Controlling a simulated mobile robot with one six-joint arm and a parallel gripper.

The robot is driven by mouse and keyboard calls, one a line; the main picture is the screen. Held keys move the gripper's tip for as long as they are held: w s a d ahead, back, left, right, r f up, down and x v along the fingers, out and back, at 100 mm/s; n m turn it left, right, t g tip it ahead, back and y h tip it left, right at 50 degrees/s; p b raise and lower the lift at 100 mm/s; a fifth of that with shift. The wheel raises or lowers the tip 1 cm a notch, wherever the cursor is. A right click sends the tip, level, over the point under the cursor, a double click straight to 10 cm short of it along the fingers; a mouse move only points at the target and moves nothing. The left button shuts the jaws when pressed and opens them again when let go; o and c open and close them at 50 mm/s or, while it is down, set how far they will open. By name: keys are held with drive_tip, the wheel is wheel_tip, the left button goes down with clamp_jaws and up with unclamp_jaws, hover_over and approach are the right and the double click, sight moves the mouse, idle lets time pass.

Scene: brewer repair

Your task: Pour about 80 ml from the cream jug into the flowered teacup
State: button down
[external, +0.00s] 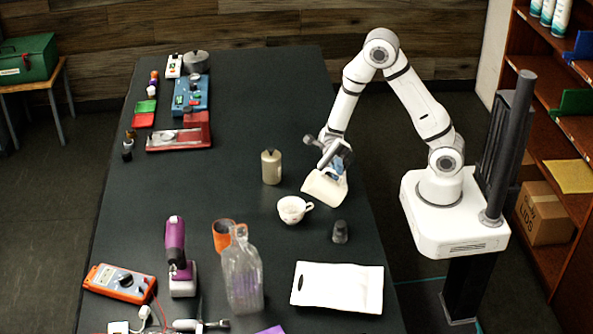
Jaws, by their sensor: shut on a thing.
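The cream jug (325,189) is in my gripper (337,168), just behind and to the right of the flowered teacup (291,210). My gripper is shut on the jug, and its fingers hide part of the jug's upper side. The jug is tilted and looks held above the dark table. The white teacup stands upright on the table with its handle to the right. No stream of liquid is visible, and the levels inside the jug and cup cannot be made out.
A beige canister (271,167) stands behind the cup. A small dark grey object (340,232) stands to its front right. A white board (338,288) lies in front. The table's left-middle is clear.

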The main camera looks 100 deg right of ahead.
drive_tip(key=shift+w+m+t, duration=0.3)
drive_tip(key=shift+w+m, duration=0.1)
drive_tip(key=shift+m, duration=0.4)
idle(0.5)
drive_tip(key=shift+w+d+r+m+p, duration=0.15)
drive_tip(key=shift+w+r+m+p, duration=0.5)
drive_tip(key=shift+m, duration=0.35)
idle(0.4)
drive_tip(key=shift+w+d+f+m+p, duration=0.1)
drive_tip(key=shift+w+f+m+p, duration=0.15)
drive_tip(key=shift+p, duration=0.2)
drive_tip(key=shift+s+b, duration=0.3)
drive_tip(key=shift+b, duration=0.45)
drive_tip(key=shift+s+a+f+n+b, duration=0.2)
drive_tip(key=shift+s+f+n+b, duration=0.6)
drive_tip(key=shift+n, duration=0.45)
drive_tip(key=shift+s+a+r+n+p, duration=0.1)
drive_tip(key=shift+s+r+n+p, duration=0.3)
drive_tip(key=shift+n, duration=0.6)
drive_tip(key=shift+s+a+f+n+g+b, duration=0.1)
drive_tip(key=shift+s+n+g, duration=0.15)
drive_tip(key=shift+n, duration=0.25)
drive_tip(key=shift+s+d+f+n+g+b, duration=0.1)
drive_tip(key=shift+n+g+b, duration=0.1)
drive_tip(key=shift+n, duration=0.3)
drive_tip(key=shift+s+a+n+g+b, duration=0.1)
drive_tip(key=shift+s+n+g, duration=0.15)
drive_tip(key=shift+n, duration=0.25)
